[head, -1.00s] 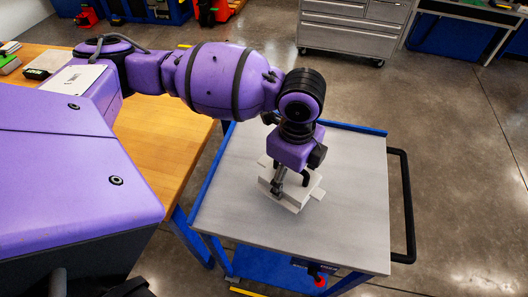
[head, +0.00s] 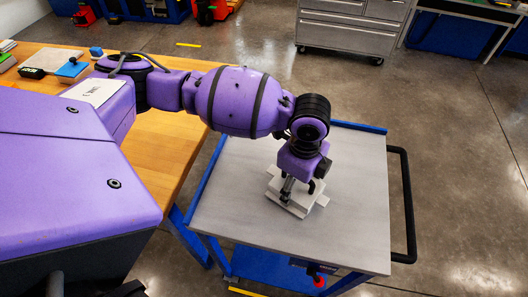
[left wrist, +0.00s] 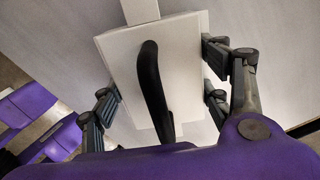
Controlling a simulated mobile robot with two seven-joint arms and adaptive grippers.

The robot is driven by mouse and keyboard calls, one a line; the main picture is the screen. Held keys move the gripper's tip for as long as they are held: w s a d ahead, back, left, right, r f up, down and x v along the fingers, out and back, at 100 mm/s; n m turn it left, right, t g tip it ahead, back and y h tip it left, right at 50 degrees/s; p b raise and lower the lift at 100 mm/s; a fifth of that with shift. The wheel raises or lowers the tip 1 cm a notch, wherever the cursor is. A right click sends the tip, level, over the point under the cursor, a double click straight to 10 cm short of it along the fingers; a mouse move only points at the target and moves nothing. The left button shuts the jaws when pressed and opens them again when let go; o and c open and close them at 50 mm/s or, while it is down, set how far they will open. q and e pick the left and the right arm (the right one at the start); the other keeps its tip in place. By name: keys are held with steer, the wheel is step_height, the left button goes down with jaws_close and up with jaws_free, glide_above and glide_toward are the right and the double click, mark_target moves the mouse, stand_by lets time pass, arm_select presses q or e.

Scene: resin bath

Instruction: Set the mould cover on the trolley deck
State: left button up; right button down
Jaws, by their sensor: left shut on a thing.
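The mould cover (head: 288,206) is a pale, blocky plate with tabs on its edges and a black arched handle. My left gripper (head: 298,192) points down over it and is shut on it. In the left wrist view the fingers press on two opposite sides of the cover (left wrist: 122,58), with the handle (left wrist: 152,88) standing between them. The cover is over the middle of the grey trolley deck (head: 350,215), close to its surface. I cannot tell whether its underside touches the deck. My right gripper is not in view.
The trolley has a blue raised rim (head: 360,127) at the back and left, and a black push handle (head: 408,205) on the right. A wooden bench (head: 165,145) stands to its left. The deck around the cover is bare. A grey drawer cabinet (head: 342,28) stands behind.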

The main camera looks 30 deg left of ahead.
arm_select(q)
steer(key=shift+w, duration=0.1)
steer(key=o, duration=2)
steer(key=shift+f, duration=0.1)
step_height(320, 180, up, 12)
steer(key=shift+r+p, duration=0.2)
steer(key=shift+p, duration=0.35)
